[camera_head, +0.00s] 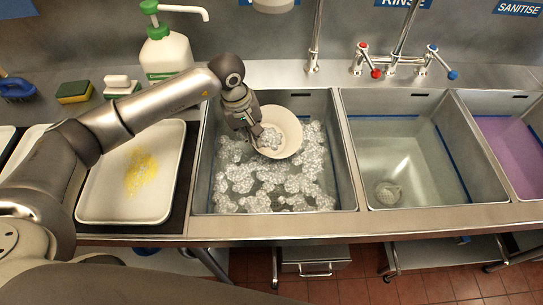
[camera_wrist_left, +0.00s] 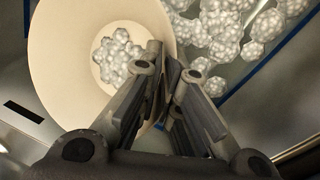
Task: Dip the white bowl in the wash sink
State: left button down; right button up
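The white bowl (camera_head: 287,122) is down in the left basin, the wash sink (camera_head: 343,175), tilted with its mouth facing up. Foam shows inside the bowl, and foam floats around it. My left gripper (camera_head: 256,131) reaches in from above and is closed on the bowl's rim at its left side. In the left wrist view the bowl (camera_wrist_left: 62,60) fills the upper left, with its rim between the fingertips (camera_wrist_left: 168,62). The bowl's underside is hidden. My right gripper is not in view.
The rinse sink (camera_head: 410,150) is to the right, and a purple-filled sink (camera_head: 510,150) is beyond it. Taps (camera_head: 392,62) stand behind. A white tray (camera_head: 110,205) with yellow residue lies left. A soap dispenser (camera_head: 165,52) and sponge (camera_head: 74,92) stand behind it.

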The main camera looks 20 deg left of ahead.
pick_arm(q)
notch_tip(320, 180, up, 17)
jog(key=p, duration=0.7)
dwell(0.5)
